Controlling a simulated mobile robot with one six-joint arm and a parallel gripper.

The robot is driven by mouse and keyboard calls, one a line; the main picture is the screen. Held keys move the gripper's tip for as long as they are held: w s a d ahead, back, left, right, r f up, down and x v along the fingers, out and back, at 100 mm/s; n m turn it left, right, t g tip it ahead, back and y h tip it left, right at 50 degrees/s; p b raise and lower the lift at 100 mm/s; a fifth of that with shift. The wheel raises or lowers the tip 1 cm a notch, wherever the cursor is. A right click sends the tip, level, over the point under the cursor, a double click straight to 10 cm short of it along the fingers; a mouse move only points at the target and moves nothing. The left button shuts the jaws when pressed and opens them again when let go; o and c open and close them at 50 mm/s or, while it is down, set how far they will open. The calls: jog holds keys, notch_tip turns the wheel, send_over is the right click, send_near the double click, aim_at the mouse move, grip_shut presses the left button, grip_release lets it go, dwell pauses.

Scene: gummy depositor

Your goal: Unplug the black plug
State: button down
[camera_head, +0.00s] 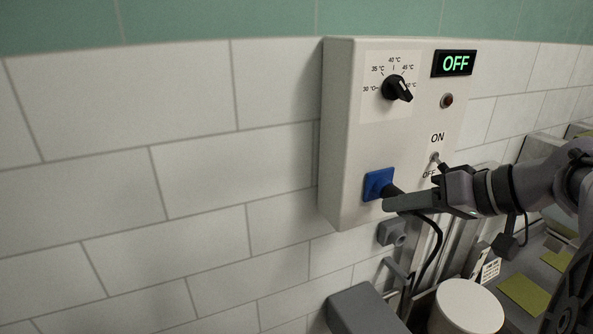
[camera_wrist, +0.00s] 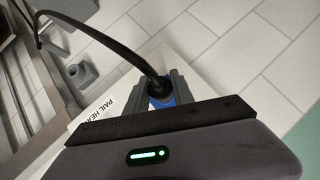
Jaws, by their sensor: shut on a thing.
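The black plug (camera_head: 393,190) is at the blue socket (camera_head: 378,183) on the lower front of the white control box (camera_head: 345,130). My gripper (camera_head: 398,202) is shut on the plug, with its fingers on both sides of it. In the wrist view the plug (camera_wrist: 160,86) sits between the fingers (camera_wrist: 155,84), and a bit of the blue socket (camera_wrist: 162,101) shows there. The plug appears to meet the socket, but the fingers hide how deep it sits. Its black cable (camera_wrist: 105,32) curves away to the left in the wrist view.
The box has a temperature dial (camera_head: 397,88), a green OFF display (camera_head: 453,63), a dark red lamp (camera_head: 447,100) and a toggle switch (camera_head: 434,158) just above my gripper. A grey wall fitting (camera_head: 391,233) and a white round container (camera_head: 468,305) are below. The tiled wall left is clear.

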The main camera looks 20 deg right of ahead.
jog(key=shift+s+f, duration=0.15)
jog(key=s, duration=0.8)
jog(key=shift+d, duration=0.3)
dwell(0.3)
dwell(0.4)
dwell(1.3)
